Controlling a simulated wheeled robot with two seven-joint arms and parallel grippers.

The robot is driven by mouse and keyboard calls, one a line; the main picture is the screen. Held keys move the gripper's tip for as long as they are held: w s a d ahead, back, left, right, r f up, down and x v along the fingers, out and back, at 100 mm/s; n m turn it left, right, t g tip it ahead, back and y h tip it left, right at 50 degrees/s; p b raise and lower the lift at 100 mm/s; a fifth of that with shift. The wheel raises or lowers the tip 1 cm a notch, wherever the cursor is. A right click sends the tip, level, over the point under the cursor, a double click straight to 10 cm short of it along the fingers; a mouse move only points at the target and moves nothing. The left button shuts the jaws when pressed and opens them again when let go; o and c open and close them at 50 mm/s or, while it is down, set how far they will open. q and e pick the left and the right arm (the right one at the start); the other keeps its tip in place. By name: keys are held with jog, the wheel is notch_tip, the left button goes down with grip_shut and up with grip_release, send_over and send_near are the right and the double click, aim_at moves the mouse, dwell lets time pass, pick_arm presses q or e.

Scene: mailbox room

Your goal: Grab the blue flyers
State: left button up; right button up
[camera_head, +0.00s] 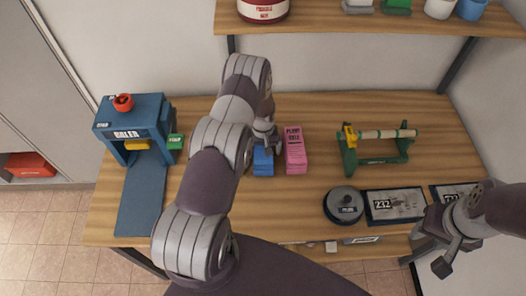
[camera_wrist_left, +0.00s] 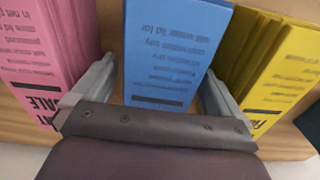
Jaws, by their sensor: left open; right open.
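The blue flyers (camera_head: 263,163) form a stack on the wooden table, partly hidden by my left arm in the head view. In the left wrist view the blue flyers (camera_wrist_left: 175,50) lie between the two open fingers of my left gripper (camera_wrist_left: 156,92). That gripper (camera_head: 264,142) is right over the stack, one finger on each side; I cannot tell whether the fingers touch it. My right gripper (camera_head: 436,246) is open and empty at the table's front right edge.
Pink flyers (camera_head: 295,152) stand close beside the blue ones; yellow flyers (camera_wrist_left: 275,70) are on the other side. A blue press-like machine (camera_head: 135,125) stands at left, a green roller stand (camera_head: 375,148) at right. A round black tin (camera_head: 343,205) and grey plates (camera_head: 394,205) lie front right.

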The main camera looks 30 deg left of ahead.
pick_arm(q)
jog(key=shift+w+f, duration=0.1)
jog(key=shift+w, duration=0.1)
jog(key=c, duration=1.4)
